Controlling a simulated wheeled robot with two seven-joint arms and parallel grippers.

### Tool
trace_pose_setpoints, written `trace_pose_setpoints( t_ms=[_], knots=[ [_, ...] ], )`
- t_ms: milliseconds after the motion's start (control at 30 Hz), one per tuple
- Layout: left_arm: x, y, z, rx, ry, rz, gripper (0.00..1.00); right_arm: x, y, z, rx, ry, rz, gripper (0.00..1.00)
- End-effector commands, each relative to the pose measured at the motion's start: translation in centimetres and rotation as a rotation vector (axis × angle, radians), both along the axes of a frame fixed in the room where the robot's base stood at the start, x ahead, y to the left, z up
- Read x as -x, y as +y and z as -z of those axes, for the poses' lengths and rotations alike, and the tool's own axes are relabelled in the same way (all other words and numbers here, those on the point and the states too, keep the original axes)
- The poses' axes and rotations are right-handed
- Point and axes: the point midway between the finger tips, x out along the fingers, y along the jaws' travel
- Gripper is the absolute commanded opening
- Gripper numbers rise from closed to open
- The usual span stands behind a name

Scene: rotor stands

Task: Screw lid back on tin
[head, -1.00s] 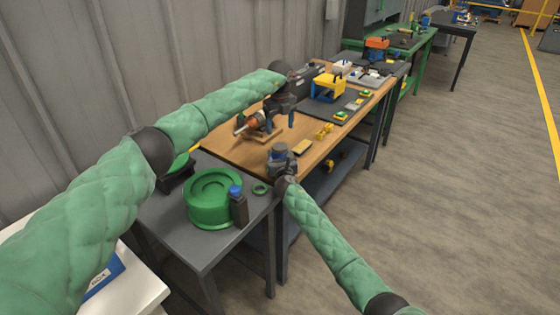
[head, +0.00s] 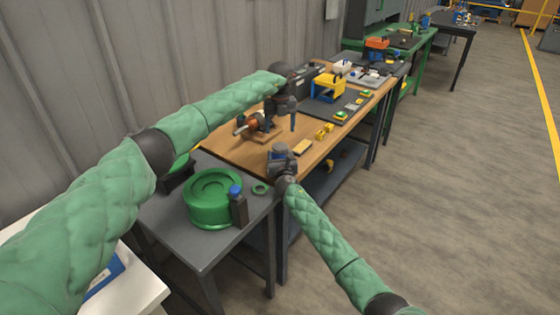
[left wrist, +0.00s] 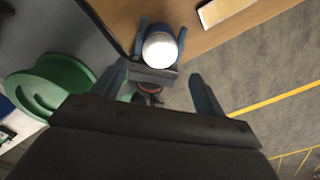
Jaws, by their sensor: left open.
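A small blue tin (head: 278,154) with a pale round top stands upright in my right gripper (head: 281,162). In the left wrist view, the tin's bright top (left wrist: 160,48) sits between the right gripper's two fingers, which seem to close on its sides. Whether the bright top is the lid or the bare tin cannot be told. My left gripper (head: 280,121) is open and empty, pointing down above and behind the tin in the head view. In the left wrist view, its open fingers (left wrist: 159,86) are spread wide, with the tin beyond them.
A green round container (head: 212,198), a dark blue-capped bottle (head: 239,210) and a green ring (head: 260,189) are on the grey table (head: 180,228). The wooden bench (head: 225,145) carries a rotor stand (head: 259,127), a tan block (head: 303,147) and yellow pieces (head: 324,132). Open floor lies right.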

Motion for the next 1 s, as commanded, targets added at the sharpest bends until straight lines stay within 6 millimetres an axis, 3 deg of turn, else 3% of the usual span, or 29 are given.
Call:
trace_pose_setpoints(
  t_ms=[600, 933, 1000],
  knots=[
    [0.0, 0.0, 7.1, 0.000, 0.001, -0.001, 0.72, 0.0, 0.0, 0.0, 0.000, 0.000, 0.000, 0.00],
    [0.0, 0.0, 7.6, 0.000, 0.000, -0.001, 0.72, 0.0, 0.0, 0.0, 0.000, 0.000, 0.000, 0.00],
    [0.0, 0.0, 7.6, 0.000, 0.000, -0.001, 0.62, 0.0, 0.0, 0.0, 0.000, 0.000, 0.000, 0.00]
  ],
)
